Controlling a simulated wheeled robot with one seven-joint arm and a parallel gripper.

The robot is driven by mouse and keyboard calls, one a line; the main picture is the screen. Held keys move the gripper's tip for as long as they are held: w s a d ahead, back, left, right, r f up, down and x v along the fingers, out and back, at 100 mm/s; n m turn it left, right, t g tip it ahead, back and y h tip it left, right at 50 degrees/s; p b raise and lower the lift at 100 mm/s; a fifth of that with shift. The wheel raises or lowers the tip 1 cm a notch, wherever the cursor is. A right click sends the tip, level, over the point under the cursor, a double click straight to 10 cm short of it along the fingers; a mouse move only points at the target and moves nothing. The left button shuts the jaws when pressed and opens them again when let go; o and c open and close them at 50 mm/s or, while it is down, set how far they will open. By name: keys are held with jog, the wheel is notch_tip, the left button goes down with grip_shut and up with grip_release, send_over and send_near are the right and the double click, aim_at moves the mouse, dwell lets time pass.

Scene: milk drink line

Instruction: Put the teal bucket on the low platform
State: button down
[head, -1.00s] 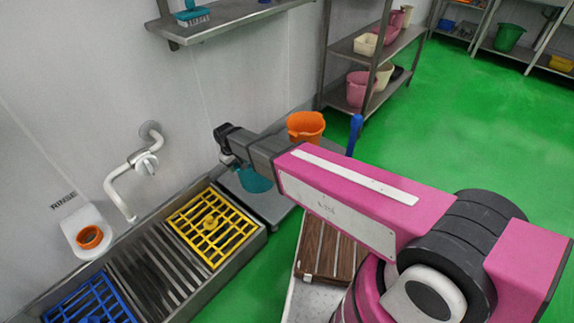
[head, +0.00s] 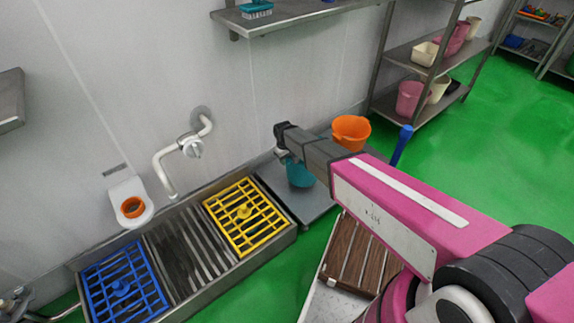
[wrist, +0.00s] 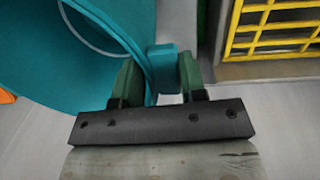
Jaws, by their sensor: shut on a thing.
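The teal bucket (head: 300,174) hangs from or stands under my gripper (head: 284,152) in the head view, partly hidden by my arm. In the wrist view my gripper (wrist: 160,80) is shut on the rim of the teal bucket (wrist: 45,60), with a finger on each side of a rim tab. The low platform (head: 308,208) is a grey metal surface just right of the drain trough, beneath the bucket. I cannot tell whether the bucket's base touches it.
An orange bucket (head: 350,131) stands at the platform's back right. The trough with a yellow grate (head: 245,215) and a blue grate (head: 122,288) lies left. A wooden slatted board (head: 352,255) is in front. A shelf rack (head: 425,75) stands behind; green floor is open at right.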

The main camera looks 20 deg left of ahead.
jog(key=shift+w+f, duration=0.15)
jog(key=shift+f, duration=1.95)
jog(key=c, duration=0.7)
grip_release()
jog(key=r, duration=0.8)
jog(key=s+r, duration=0.1)
jog(key=r, duration=0.3)
jog(key=shift+a, duration=0.2)
jog(key=w+d+r+m, duration=0.2)
jog(key=d, duration=0.8)
jog(key=w+d+r+m, duration=0.1)
jog(key=d+r+m, duration=0.1)
jog(key=d, duration=0.8)
jog(key=w+d+r+m, duration=0.2)
jog(key=d, duration=0.9)
jog(key=s+d+r+m, duration=0.2)
jog(key=d, duration=0.6)
jog(key=s+d+r+m, duration=0.2)
jog(key=s+d, duration=0.1)
jog(key=d, duration=0.6)
jog(key=s+d+r+m, duration=0.2)
jog(key=s+d, duration=0.1)
jog(key=d, duration=0.6)
jog(key=shift+d+g, duration=0.2)
jog(key=shift+g, duration=0.2)
